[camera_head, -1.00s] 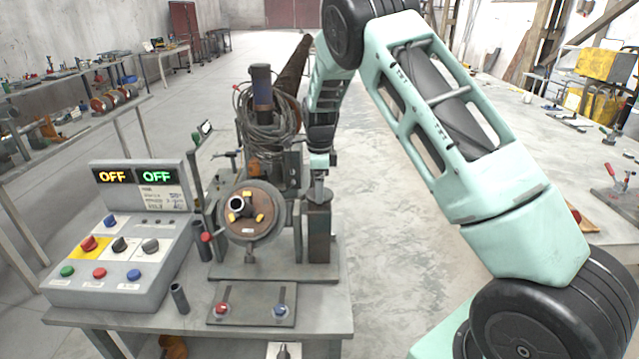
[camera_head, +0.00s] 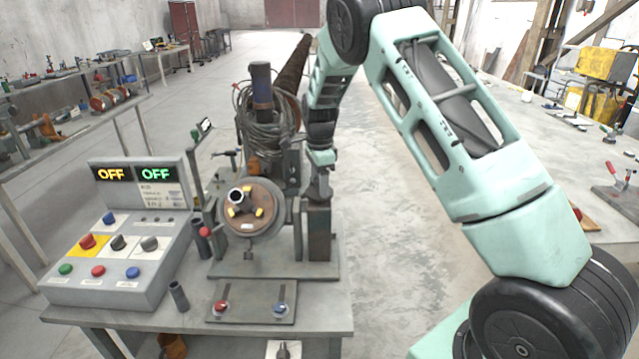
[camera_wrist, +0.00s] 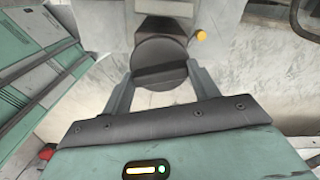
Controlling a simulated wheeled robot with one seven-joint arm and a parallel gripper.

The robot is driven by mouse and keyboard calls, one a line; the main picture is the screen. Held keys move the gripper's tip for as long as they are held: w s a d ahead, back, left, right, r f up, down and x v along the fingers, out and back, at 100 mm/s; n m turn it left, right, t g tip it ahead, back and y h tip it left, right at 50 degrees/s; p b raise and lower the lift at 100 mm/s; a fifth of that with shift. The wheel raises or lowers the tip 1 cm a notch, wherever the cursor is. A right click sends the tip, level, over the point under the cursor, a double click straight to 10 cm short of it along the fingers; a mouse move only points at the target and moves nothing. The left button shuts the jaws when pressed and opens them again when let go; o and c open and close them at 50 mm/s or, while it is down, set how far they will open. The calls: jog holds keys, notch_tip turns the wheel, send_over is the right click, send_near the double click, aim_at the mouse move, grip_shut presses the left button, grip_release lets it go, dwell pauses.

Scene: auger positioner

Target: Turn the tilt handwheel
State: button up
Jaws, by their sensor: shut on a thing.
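My gripper (camera_head: 319,185) reaches down at the right side of the positioner on the bench. In the wrist view, its two fingers (camera_wrist: 160,78) are shut on a dark round wheel (camera_wrist: 157,52), which seems to be the tilt handwheel. One finger is on each side of it. In the head view, my gripper and wrist hide the wheel. The positioner's round faceplate (camera_head: 262,222), with yellow jaws and a short tube, stands to the left of my gripper and faces the camera.
A control console (camera_head: 120,290) with two displays reading OFF stands at the bench's left. A small panel (camera_head: 250,311) with a red and a blue knob lies in front. Coiled cable (camera_head: 265,130) hangs behind the faceplate. The floor right of the bench is clear.

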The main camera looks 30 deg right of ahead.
jog(key=n+b, duration=0.1)
jog(key=n, duration=0.3)
jog(key=shift+n, duration=0.3)
jog(key=n, duration=0.3)
jog(key=shift+n+b, duration=0.4)
jog(key=n, duration=0.4)
jog(key=shift+b, duration=0.35)
jog(key=n, duration=0.5)
jog(key=shift+r, duration=0.1)
jog(key=n, duration=0.3)
jog(key=shift+n, duration=0.3)
jog(key=n, duration=0.3)
jog(key=shift+n, duration=0.3)
jog(key=n, duration=0.4)
jog(key=shift+n+p, duration=0.45)
jog(key=shift+n, duration=1.35)
